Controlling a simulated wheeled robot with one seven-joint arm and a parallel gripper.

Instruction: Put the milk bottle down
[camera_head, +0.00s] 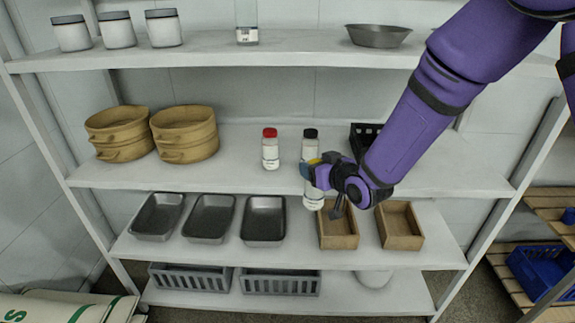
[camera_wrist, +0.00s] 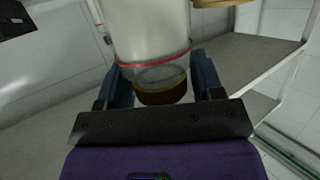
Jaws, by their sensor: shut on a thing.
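In the head view a white lower part of the bottle (camera_head: 313,200) shows below my fingers; the rest is hidden by the gripper. A red-capped bottle (camera_head: 270,152) stands on the middle shelf to the left. A black-capped bottle (camera_head: 310,143) shows just behind my gripper, its lower part hidden.
Two round wooden tubs (camera_head: 186,136) stand at the left of the middle shelf (camera_head: 235,178). A black crate (camera_head: 362,136) is partly behind my arm. Metal trays (camera_head: 209,218) and wooden boxes (camera_head: 400,227) fill the shelf below. The middle shelf's front strip is clear.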

